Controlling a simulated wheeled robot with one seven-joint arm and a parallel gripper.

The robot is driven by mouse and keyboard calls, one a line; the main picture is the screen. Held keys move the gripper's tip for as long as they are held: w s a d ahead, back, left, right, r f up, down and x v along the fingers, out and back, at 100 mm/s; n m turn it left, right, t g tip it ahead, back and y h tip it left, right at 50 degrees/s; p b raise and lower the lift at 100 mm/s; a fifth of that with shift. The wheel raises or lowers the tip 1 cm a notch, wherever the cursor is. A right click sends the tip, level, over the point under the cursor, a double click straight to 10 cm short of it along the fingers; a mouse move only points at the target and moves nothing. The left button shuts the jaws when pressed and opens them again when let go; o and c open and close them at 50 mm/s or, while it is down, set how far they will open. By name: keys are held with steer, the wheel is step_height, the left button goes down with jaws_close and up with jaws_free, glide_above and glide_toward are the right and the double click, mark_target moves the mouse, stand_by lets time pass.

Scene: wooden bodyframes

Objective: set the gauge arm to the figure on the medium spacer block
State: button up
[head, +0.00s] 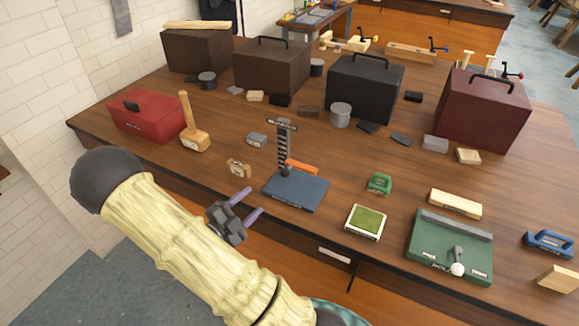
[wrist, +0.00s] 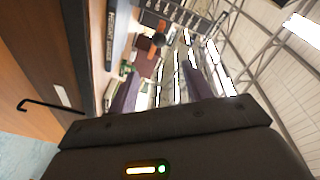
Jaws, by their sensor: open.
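The height gauge has a blue base (head: 296,192), an upright dark toothed column (head: 284,150) and an orange arm (head: 301,167) low on it, pointing right. The lettered base edge (wrist: 113,22) shows at the top of the wrist view, with a dark round knob (wrist: 158,40). A small wooden block with a pale label (head: 238,168) and a grey labelled block (head: 256,139) lie left of the gauge. I cannot read their figures or tell which is the medium spacer block. My gripper (head: 250,204) is open and empty, at the bench's front edge, left of the gauge.
A mallet (head: 195,135) and a red toolbox (head: 146,115) stand at the left. A green-topped square block (head: 366,222), a green clip-like piece (head: 379,183) and a green plate with a lever (head: 450,247) are at the right. Several large cases line the back.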

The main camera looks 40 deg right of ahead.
mark_target(289, 168)
steer(key=w+d+p, duration=0.1)
steer(key=d, duration=0.4)
steer(key=w+d+p, duration=0.1)
steer(key=d+p, duration=0.1)
steer(key=d, duration=0.3)
steer(key=w+d+p, duration=0.1)
steer(key=d, duration=0.5)
steer(key=shift+w+p, duration=0.15)
steer(key=shift+p, duration=0.25)
steer(key=shift+w+d, duration=0.1)
steer(key=shift+d, duration=0.45)
jaws_close()
